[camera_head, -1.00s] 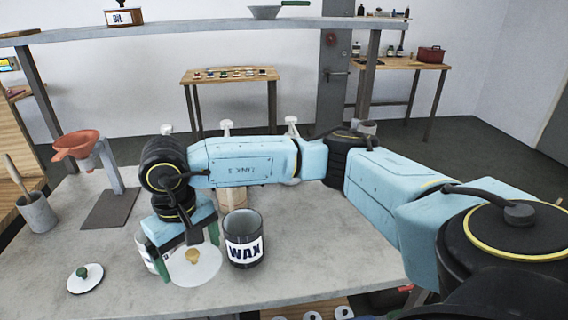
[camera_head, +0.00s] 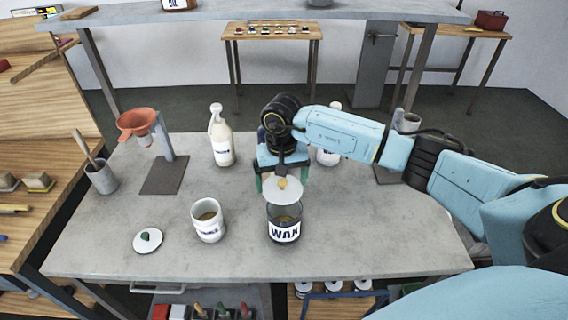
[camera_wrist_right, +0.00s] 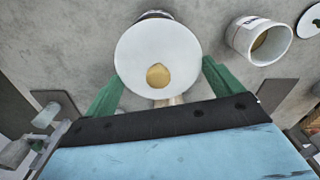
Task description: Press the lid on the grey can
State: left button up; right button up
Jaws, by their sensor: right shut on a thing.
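The grey can (camera_head: 284,226) is dark grey with a WAX label and stands upright on the table, open at the top. My right gripper (camera_head: 281,182) is shut on a white lid (camera_head: 283,190) with a yellow knob. It holds the lid above the back part of the can's mouth. Some of the can's inside still shows in front of the lid. In the right wrist view the lid (camera_wrist_right: 150,45) lies between the green fingers and hides most of the can. My left gripper is not in view.
A white can (camera_head: 208,222) stands open left of the grey can. A white bottle (camera_head: 221,140), an orange funnel on a stand (camera_head: 138,123) and a grey cup (camera_head: 102,177) stand further back.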

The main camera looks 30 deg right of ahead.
jog(key=shift+d, duration=0.25)
jog(key=shift+f, duration=0.3)
jog(key=shift+f+b, duration=0.65)
jog(key=shift+f, duration=0.6)
notch_tip(320, 180, down, 4)
jog(key=b, duration=0.3)
jog(key=shift+d+r, duration=0.1)
jog(key=shift+r, duration=0.15)
pick_arm(q)
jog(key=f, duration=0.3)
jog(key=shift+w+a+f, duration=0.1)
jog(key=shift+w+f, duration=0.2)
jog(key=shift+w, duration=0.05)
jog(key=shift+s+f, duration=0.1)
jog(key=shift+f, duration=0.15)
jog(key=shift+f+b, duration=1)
jog(key=shift+b, duration=0.2)
pick_arm(e)
jog(key=shift+f, duration=0.2)
jog(key=o, duration=0.7)
jog(key=shift+c, duration=0.2)
